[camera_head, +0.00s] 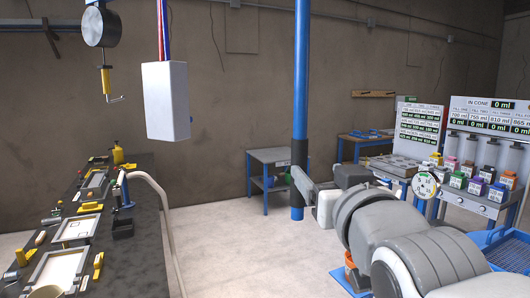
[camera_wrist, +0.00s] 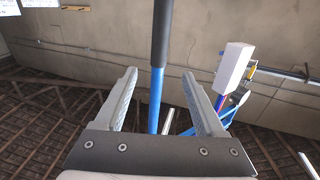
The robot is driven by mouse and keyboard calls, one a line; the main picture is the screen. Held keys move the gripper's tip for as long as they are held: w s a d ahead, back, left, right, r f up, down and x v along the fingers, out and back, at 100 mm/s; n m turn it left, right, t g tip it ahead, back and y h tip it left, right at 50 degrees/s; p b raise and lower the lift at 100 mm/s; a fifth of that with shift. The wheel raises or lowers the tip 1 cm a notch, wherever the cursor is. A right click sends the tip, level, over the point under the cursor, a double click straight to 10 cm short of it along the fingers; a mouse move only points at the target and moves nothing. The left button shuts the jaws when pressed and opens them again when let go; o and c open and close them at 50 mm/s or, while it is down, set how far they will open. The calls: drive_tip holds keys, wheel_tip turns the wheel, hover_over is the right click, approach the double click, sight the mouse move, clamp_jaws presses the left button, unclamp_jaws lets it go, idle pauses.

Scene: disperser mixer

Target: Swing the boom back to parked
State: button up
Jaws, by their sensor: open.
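The boom appears as a grey overhead beam (camera_head: 38,27) at the upper left of the head view, with a round hoist (camera_head: 102,27) and a yellow hook block (camera_head: 107,80) hanging from it. A blue upright post (camera_head: 300,75) with a dark sleeve (camera_head: 299,153) stands in mid-view. How the post joins the boom is out of view. My gripper (camera_head: 302,185) is beside the post in the head view. In the wrist view my gripper (camera_wrist: 160,98) is open and empty, and the post (camera_wrist: 155,100) shows in the gap between its fingers. I cannot tell its depth from them.
A white box (camera_head: 166,100) hangs on cables left of the post. A dark workbench (camera_head: 130,250) with trays stands at left. A grey side table (camera_head: 268,156) stands behind the post. Dispensers and bottles (camera_head: 480,180) are at right. The floor between bench and post is clear.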

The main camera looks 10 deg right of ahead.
sight(296, 151)
drive_tip(key=w+p, duration=0.2)
drive_tip(key=w, duration=1.4)
drive_tip(key=shift+a, duration=0.15)
clamp_jaws()
drive_tip(key=shift+f, duration=0.1)
idle(1.0)
